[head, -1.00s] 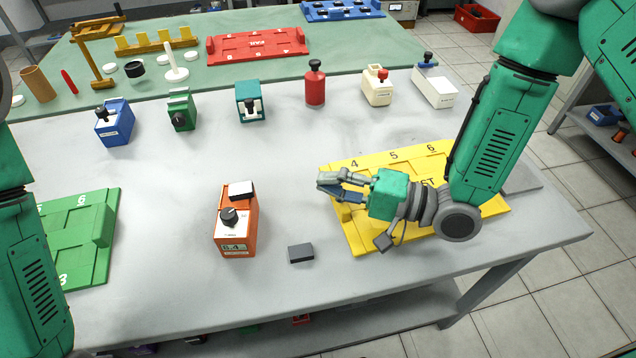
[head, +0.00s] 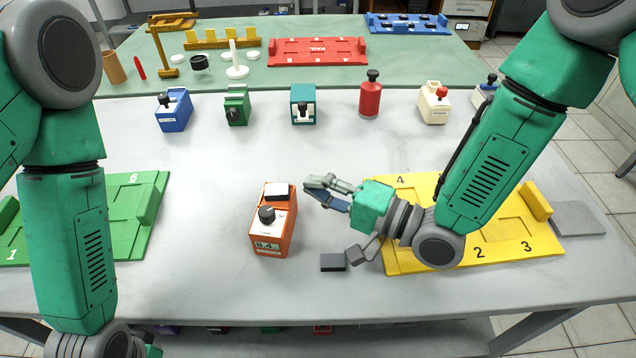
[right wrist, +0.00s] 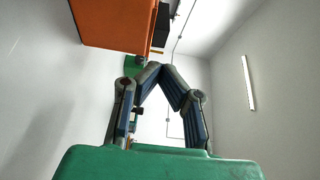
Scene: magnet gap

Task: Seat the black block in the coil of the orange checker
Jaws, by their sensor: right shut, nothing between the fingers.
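The orange checker (head: 271,236) stands on the grey table with a black knob on its sloped face and a white-and-black piece on top. Its coil is hard to make out. The black block (head: 333,262) lies flat on the table to the right of the checker's front, apart from it. My right gripper (head: 309,190) is shut and empty, just right of the checker's top and above the table. In the right wrist view its fingertips (right wrist: 163,72) meet, with the orange checker (right wrist: 112,22) beyond at upper left. My left arm shows at left; its fingers are out of view.
A yellow tray (head: 499,252) lies under my right forearm, and a green tray (head: 122,215) lies at left. Several small devices and a red bottle (head: 370,98) stand along the back. The table between the checker and the green tray is clear.

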